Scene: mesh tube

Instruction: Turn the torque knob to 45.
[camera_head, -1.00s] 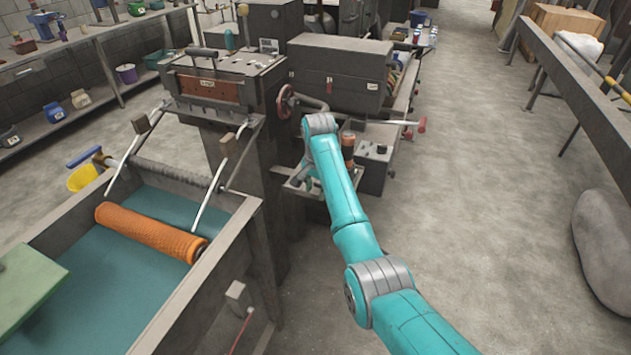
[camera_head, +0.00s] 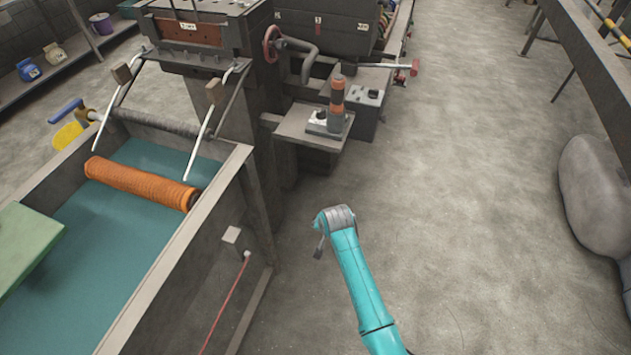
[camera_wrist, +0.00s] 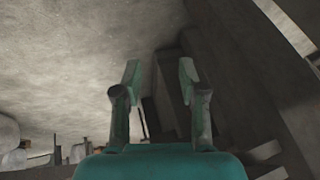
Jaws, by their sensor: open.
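My gripper (camera_wrist: 160,82) is open and empty in the wrist view, with its two fingers apart over dim floor and dark machine sides. In the head view my gripper is mostly hidden behind the wrist; a small grey end (camera_head: 318,250) shows over bare floor, apart from the machine. A small grey box (camera_head: 368,98) with dark knobs on top stands on the right side of the machine. Beside it, a light plate with a dark round part (camera_head: 322,118) sits on a side shelf. I cannot tell which is the torque knob or read any scale.
An orange-and-grey upright tool (camera_head: 337,96) stands on the side shelf (camera_head: 295,128). A red handwheel (camera_head: 271,44) and a red-tipped lever (camera_head: 414,68) stick out nearby. The trough (camera_head: 190,225) with an orange roll (camera_head: 135,182) lies left.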

